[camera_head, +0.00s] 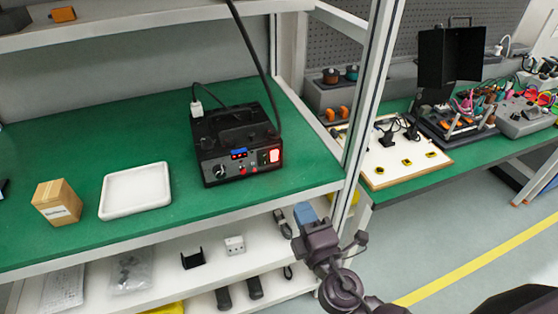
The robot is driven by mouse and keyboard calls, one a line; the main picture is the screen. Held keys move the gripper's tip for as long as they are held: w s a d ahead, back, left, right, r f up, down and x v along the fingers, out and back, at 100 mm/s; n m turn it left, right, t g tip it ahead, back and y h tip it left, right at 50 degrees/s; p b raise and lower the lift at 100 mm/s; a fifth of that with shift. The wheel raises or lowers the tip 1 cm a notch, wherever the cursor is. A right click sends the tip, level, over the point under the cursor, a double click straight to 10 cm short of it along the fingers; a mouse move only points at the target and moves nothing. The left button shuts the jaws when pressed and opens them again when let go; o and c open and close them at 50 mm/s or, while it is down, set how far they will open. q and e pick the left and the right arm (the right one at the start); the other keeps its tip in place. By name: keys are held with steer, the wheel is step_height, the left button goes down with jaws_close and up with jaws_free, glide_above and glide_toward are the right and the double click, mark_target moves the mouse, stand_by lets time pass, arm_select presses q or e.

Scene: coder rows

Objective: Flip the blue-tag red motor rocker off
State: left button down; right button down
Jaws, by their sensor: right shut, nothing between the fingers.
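A black coder machine (236,142) stands on the green bench, its front panel facing me. The panel carries a blue patch with red marks (239,153), a dark knob (220,172), a small red control (242,169) and a bright red rocker (274,156) at the right end. A blue tag beside this rocker is too small to make out, and I cannot tell which way the rocker is tipped. My right gripper (304,213), with blue at its tip, is shut and empty. It is in front of the bench edge, below and right of the machine, apart from it. My left gripper is not in view.
A white tray (135,190) and a cardboard box (57,202) are left of the machine. A black cable (250,50) hangs down to it. A metal post (366,100) stands to the right. A white shelf (205,262) with small parts lies below the bench.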

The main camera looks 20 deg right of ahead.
steer(key=shift+a, duration=0.1)
steer(key=shift+r, duration=0.1)
steer(key=p, duration=0.4)
glide_toward(276, 154)
steer(key=w, duration=0.4)
steer(key=w+r, duration=0.1)
steer(key=w, duration=0.1)
steer(key=shift+w, duration=0.75)
steer(key=shift+f, duration=0.1)
